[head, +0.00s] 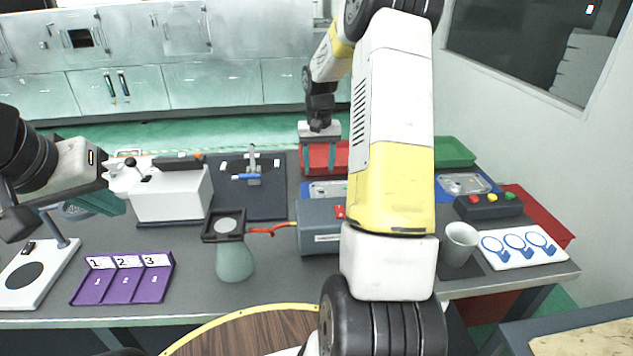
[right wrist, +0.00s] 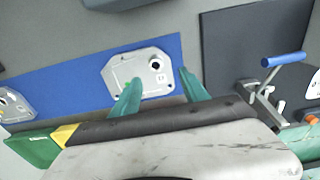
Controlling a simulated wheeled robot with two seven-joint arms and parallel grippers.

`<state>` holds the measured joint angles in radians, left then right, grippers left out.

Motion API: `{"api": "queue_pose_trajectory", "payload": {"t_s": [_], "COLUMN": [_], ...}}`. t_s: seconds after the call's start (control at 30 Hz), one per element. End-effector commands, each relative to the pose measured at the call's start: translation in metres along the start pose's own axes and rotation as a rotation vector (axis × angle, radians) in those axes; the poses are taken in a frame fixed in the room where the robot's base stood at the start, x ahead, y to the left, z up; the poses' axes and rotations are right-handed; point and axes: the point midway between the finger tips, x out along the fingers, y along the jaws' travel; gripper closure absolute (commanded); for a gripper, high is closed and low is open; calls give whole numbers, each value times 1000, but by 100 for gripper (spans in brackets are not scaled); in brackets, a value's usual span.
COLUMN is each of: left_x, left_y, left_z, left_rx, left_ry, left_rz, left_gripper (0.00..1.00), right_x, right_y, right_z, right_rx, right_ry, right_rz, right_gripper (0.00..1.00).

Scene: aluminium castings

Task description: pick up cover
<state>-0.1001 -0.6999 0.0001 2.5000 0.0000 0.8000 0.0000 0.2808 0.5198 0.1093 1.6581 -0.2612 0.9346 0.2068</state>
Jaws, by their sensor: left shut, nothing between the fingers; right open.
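A grey metal cover (right wrist: 140,72) with a round hole and a small label lies on a blue mat (right wrist: 85,75). In the head view this cover (head: 326,190) is partly hidden by my right arm. My right gripper (right wrist: 161,76) is open, its teal fingertips seen on either side of the cover's near end, with nothing gripped. A second cover (head: 465,183) lies further right. My left gripper (head: 105,204) is shut and empty at the left.
A toggle clamp with a blue handle (right wrist: 284,60) stands beside the mat. A red bin (head: 325,160), a green bin (head: 454,152), a grey box (head: 319,225), a button box (head: 489,206) and a cup (head: 459,243) crowd the table. A purple tray (head: 124,280) lies front left.

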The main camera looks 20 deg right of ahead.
Motion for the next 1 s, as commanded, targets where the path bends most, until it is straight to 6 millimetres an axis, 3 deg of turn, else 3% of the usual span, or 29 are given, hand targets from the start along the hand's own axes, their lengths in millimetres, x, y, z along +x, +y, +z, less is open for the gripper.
{"api": "queue_pose_trajectory", "payload": {"t_s": [0.47, 0.73, 1.0], "left_x": [0, 0, 0], "left_y": [0, 0, 0], "left_z": [0, 0, 0], "left_rx": [0, 0, 0], "left_ry": [0, 0, 0], "left_rz": [0, 0, 0], "left_gripper": [100, 100, 100], "right_x": [49, 88, 93], "right_y": [6, 9, 9], "right_z": [-8, -12, -12], "right_rx": [12, 11, 11], "right_ry": [-19, -20, -18], "right_rz": [3, 3, 3], "right_gripper": [47, 47, 47]}}
